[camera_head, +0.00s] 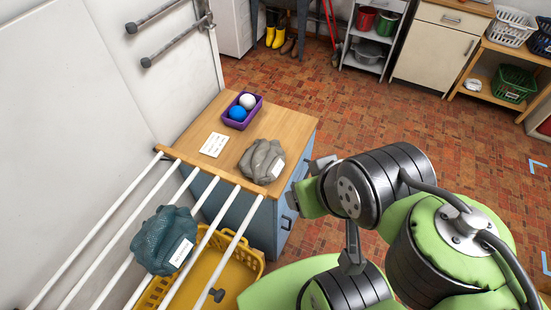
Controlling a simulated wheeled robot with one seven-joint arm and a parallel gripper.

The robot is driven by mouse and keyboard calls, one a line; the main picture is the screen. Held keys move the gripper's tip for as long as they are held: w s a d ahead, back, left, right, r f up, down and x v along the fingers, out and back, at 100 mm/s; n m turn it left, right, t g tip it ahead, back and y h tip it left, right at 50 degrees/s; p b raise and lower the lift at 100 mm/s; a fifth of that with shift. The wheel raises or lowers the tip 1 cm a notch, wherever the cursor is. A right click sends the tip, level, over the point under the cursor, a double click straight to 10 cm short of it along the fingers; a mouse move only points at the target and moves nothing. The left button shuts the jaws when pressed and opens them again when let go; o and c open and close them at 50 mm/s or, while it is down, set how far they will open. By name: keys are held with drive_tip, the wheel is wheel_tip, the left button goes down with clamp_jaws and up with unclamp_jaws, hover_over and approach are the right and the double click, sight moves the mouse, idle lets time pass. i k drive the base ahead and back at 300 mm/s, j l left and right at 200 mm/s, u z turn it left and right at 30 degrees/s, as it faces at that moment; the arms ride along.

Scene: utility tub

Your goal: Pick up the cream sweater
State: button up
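A crumpled grey-beige garment (262,160) with a white label lies on the wooden top of a blue cabinet. It is the closest match in view to the cream sweater, though it looks more grey than cream, and its label is too small to read. A teal garment (164,240), also labelled, lies over the white rails. My gripper (312,185) is just right of the cabinet, apart from the grey-beige garment. My wrist partly hides it, and its fingers do not show clearly.
The wooden top (205,110) also holds a purple tray (239,124) with a blue and a white ball, and a white card (213,145). White rails (98,232) run from its front edge above a yellow basket (238,262).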

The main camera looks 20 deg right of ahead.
sight(263, 162)
drive_tip(key=i+l+u, duration=0.1)
drive_tip(key=l+u, duration=0.15)
drive_tip(key=u, duration=0.2)
drive_tip(key=i+l+u, duration=0.1)
drive_tip(key=l+u, duration=0.2)
drive_tip(key=u, duration=0.15)
drive_tip(key=l+u, duration=0.3)
drive_tip(key=u, duration=0.15)
drive_tip(key=l+u, duration=0.4)
drive_tip(key=k+l+u, duration=0.1)
drive_tip(key=u, duration=0.35)
drive_tip(key=k+l+u, duration=0.1)
drive_tip(key=l+u, duration=0.35)
drive_tip(key=j, duration=0.1)
